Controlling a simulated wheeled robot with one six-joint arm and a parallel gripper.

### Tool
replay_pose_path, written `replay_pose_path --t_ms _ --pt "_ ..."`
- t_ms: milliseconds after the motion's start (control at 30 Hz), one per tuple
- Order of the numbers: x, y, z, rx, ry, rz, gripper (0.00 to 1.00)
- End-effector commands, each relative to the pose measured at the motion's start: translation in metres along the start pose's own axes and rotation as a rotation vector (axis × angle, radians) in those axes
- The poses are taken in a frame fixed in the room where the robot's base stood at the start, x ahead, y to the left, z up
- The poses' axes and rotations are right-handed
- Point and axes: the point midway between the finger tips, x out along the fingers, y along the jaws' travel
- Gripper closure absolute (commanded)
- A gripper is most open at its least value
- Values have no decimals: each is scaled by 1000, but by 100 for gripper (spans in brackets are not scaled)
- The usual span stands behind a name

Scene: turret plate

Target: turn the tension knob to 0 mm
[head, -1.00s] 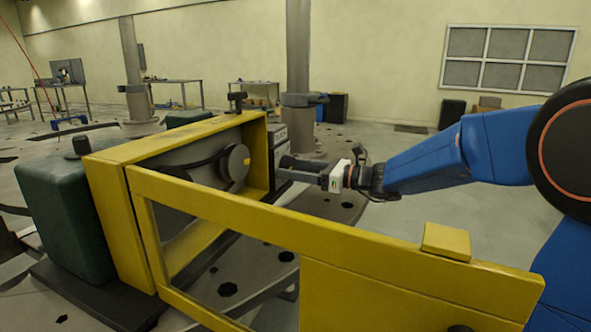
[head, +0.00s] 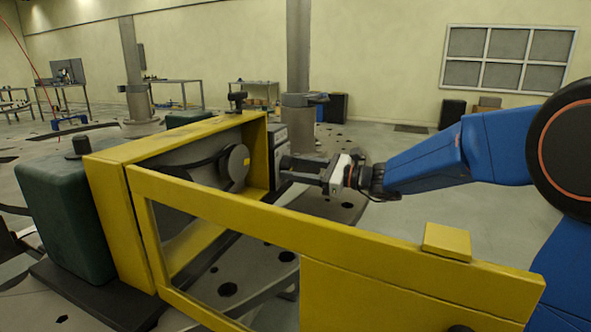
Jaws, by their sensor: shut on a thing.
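My gripper (head: 291,168) reaches in from the right, just past the yellow guard's right end. Its dark fingers point left and are shut on the tension knob (head: 284,161), a small dark part at the right side of the grey box (head: 278,145). The fingers hide most of the knob. The scale and its reading are too small to make out from here.
A yellow guard housing (head: 110,165) holds a grey pulley and dark belt (head: 236,167). A dark green motor (head: 62,215) stands left of it. An open yellow door frame (head: 300,235) crosses the foreground below my arm. A grey post (head: 297,60) stands behind.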

Motion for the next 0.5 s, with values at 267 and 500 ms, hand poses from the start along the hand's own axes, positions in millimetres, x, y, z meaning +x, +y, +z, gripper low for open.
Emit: replay_pose_path --t_ms 267,500 --pt "0 -1 0 -259 1 0 76" --pt "0 -1 0 -450 1 0 76"
